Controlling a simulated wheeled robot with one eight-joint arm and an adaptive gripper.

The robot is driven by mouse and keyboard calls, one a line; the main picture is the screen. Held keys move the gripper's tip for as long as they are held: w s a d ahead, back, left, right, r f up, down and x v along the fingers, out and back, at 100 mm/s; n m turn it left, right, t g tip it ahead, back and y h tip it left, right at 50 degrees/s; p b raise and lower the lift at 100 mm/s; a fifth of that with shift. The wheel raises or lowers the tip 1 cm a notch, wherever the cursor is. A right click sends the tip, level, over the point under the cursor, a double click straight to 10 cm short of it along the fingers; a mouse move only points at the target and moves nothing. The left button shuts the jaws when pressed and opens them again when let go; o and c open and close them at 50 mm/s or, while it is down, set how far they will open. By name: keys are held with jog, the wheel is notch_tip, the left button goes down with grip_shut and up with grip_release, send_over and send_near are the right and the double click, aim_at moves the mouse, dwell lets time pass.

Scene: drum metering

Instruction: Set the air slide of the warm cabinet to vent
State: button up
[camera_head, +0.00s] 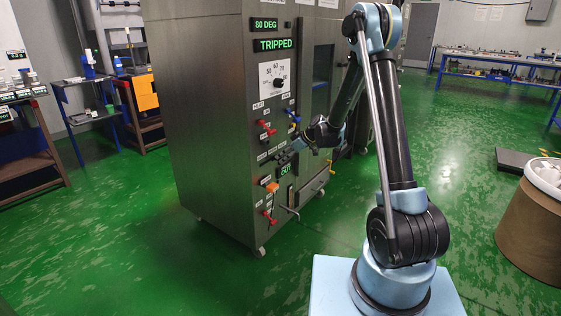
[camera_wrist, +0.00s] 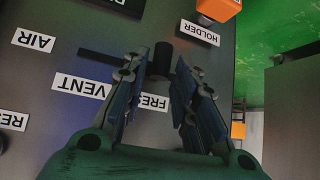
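The warm cabinet (camera_head: 205,110) stands left of my arm, with its control panel facing right. In the wrist view the air slide shows as a black round knob (camera_wrist: 160,60) on a dark slot (camera_wrist: 105,62). The knob sits at the slot's right end in the picture, above the partly hidden FRESH label (camera_wrist: 153,101). The VENT label (camera_wrist: 80,86) lies further left along the slot, and the AIR label (camera_wrist: 33,40) is beyond its left end. My gripper (camera_wrist: 157,75) is open, its fingertips on either side of the knob; contact cannot be told. It also shows at the panel in the head view (camera_head: 284,157).
Displays read 80 DEG (camera_head: 266,24) and TRIPPED (camera_head: 274,44). A brown drum (camera_head: 530,228) stands at the right. Green floor between is clear.

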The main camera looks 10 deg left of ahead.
jog(key=shift+x, duration=1.5)
jog(key=shift+c, duration=0.5)
grip_shut()
jog(key=w+d, duration=0.3)
jog(key=w, duration=0.4)
jog(key=shift+w+d, duration=0.3)
jog(key=shift+d, duration=0.1)
jog(key=shift+o, duration=0.5)
grip_release()
jog(key=v, duration=1.2)
